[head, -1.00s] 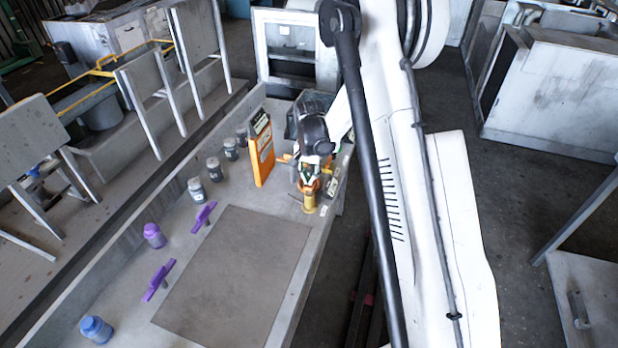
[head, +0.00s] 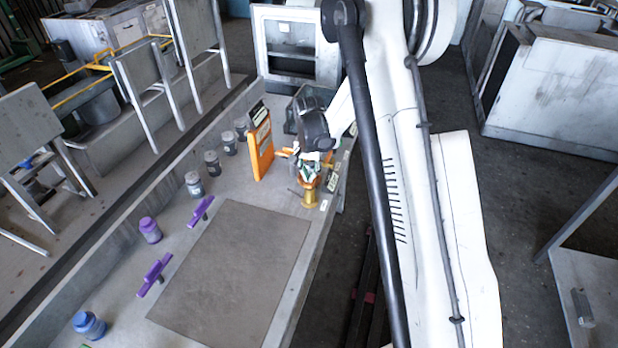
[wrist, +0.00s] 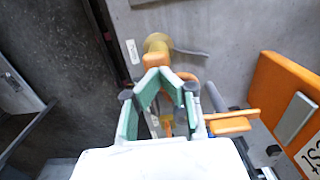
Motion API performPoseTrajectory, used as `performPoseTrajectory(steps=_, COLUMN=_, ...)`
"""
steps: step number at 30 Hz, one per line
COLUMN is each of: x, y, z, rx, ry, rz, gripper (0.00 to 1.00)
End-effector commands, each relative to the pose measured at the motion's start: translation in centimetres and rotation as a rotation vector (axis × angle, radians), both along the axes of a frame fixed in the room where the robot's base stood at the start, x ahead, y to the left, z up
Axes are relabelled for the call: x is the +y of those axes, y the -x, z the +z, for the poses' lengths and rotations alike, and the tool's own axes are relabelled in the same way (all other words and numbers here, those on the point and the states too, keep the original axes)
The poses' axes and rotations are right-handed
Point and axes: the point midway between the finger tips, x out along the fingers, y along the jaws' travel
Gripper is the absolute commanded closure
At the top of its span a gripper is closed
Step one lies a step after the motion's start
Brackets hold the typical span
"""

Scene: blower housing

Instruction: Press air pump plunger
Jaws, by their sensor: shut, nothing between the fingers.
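The air pump appears to be the gold and orange upright part (head: 309,198) at the right edge of the bench. In the wrist view its gold round part (wrist: 157,43) and orange body show just beyond my fingertips. My gripper (head: 310,172) is over the pump, pointing down, shut with nothing held. In the wrist view the green-padded fingers (wrist: 165,72) come together next to the orange part. The fingers hide much of the pump's top. I cannot tell whether they touch the plunger.
An orange box (head: 261,150) stands close left of my gripper. An orange bar (wrist: 232,122) lies beside the fingers. A dark crate (head: 292,117) is behind. Several jars (head: 193,184) line the bench's left side. A flat grey mat (head: 232,272) covers the clear front area.

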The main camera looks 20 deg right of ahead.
Motion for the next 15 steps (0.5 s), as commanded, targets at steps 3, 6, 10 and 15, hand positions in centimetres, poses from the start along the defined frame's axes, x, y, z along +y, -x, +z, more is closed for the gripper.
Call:
performPoseTrajectory(steps=3, x=0.0, y=0.0, z=2.4, rx=-0.001, ry=0.001, rz=0.001, gripper=1.00)
performPoseTrajectory(steps=6, x=0.0, y=0.0, z=4.1, rx=-0.001, ry=0.000, rz=0.001, gripper=1.00)
performPoseTrajectory(steps=10, x=0.0, y=0.1, z=6.5, rx=-0.001, ry=0.001, rz=0.001, gripper=1.00)
performPoseTrajectory(steps=15, x=0.0, y=0.0, z=9.6, rx=-0.001, ry=0.001, rz=0.001, gripper=1.00)
